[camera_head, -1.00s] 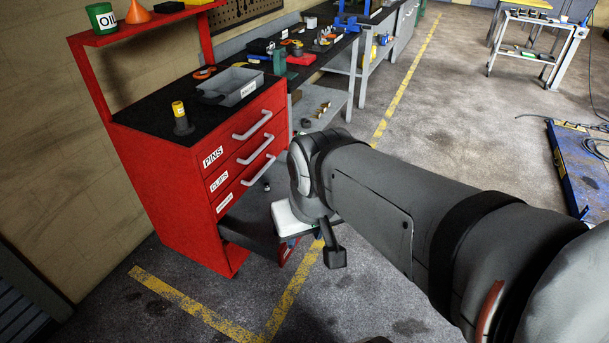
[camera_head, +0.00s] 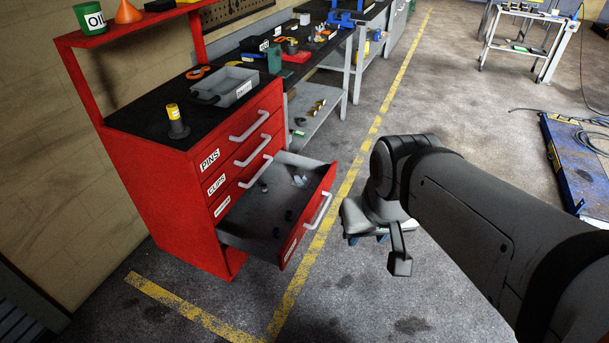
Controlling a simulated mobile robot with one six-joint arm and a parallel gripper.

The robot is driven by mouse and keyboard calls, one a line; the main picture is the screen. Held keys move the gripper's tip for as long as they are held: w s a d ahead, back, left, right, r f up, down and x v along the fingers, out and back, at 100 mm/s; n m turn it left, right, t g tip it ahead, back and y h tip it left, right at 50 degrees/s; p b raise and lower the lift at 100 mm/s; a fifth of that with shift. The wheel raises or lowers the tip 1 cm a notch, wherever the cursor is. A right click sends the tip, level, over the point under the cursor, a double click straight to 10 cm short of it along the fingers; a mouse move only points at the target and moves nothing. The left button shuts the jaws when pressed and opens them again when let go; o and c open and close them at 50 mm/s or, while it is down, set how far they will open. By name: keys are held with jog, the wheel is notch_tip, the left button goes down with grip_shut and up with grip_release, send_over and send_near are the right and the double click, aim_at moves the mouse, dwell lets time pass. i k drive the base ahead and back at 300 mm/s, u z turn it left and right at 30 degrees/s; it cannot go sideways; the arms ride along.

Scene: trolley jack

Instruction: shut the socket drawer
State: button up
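The red cabinet (camera_head: 170,190) has a lowest drawer (camera_head: 318,212) that is pulled well out. Its front carries a pale handle (camera_head: 318,210) and a small white label that I cannot read. A few small dark and bluish pieces lie on the drawer's grey floor. My gripper (camera_head: 372,238) is to the right of the drawer front, apart from it in the picture, and points down. My wrist hides most of its fingers, so its opening is unclear.
Drawers labelled PINS (camera_head: 240,137), CLIPS (camera_head: 243,157) and a third below are shut. A grey tray (camera_head: 225,88) and a yellow-topped item (camera_head: 176,120) stand on the cabinet. A workbench (camera_head: 330,65) stands behind. The floor around the drawer is clear.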

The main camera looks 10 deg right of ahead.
aim_at(247, 226)
jog(key=u, duration=0.05)
jog(key=i, duration=1)
jog(key=z, duration=0.65)
jog(key=k, duration=0.9)
jog(key=u, duration=0.65)
jog(key=i, duration=1)
jog(key=u, duration=0.05)
